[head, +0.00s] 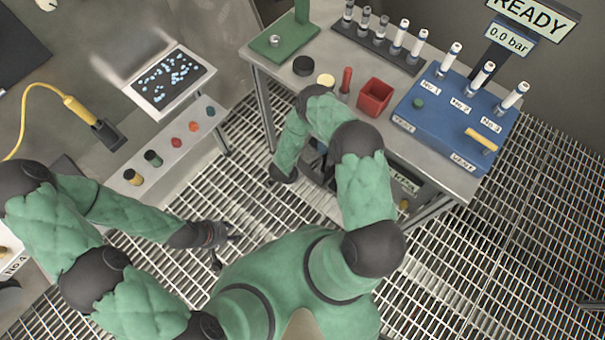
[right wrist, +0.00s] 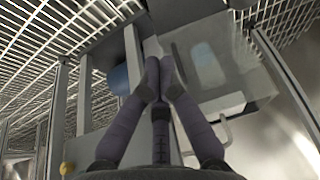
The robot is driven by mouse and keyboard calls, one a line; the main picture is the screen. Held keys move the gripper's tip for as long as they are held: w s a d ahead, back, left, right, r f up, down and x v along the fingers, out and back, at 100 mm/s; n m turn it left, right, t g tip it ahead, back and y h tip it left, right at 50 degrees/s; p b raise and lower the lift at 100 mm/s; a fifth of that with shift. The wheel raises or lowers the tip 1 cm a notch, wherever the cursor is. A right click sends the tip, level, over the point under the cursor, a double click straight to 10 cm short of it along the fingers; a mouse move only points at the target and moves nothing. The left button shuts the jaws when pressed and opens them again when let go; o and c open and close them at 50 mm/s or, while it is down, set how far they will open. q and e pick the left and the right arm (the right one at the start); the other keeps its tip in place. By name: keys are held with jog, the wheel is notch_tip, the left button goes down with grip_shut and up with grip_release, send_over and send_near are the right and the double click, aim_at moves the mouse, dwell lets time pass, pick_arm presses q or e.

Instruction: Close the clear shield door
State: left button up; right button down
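The clear shield door is hard to make out. In the right wrist view a pale, see-through-looking panel (right wrist: 232,62) with a bluish rounded patch stands just beyond and right of my right gripper (right wrist: 160,62); it may be the door. The dark fingers of my right gripper come together at their tips, with nothing seen between them. I cannot tell whether they touch the panel. In the head view my right arm reaches down at the bench's near left side, and its fingers are hidden. My left gripper (head: 222,240) hangs over the grating, fingers spread and empty.
The steel bench (head: 452,178) carries a red bin (head: 375,98), a blue block (head: 440,125) with white-capped tubes and a green stand (head: 284,42). A console (head: 175,138) with coloured buttons stands left. Right of the bench, the grating is clear.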

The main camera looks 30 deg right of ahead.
pick_arm(q)
notch_tip(320, 180, down, 5)
jog(key=b, duration=0.4)
jog(key=shift+f+b, duration=0.1)
jog(key=shift+b, duration=0.25)
pick_arm(e)
jog(key=w+d+f, duration=0.3)
jog(key=d+f, duration=0.3)
jog(key=f, duration=0.1)
jog(key=shift+d+f, duration=0.1)
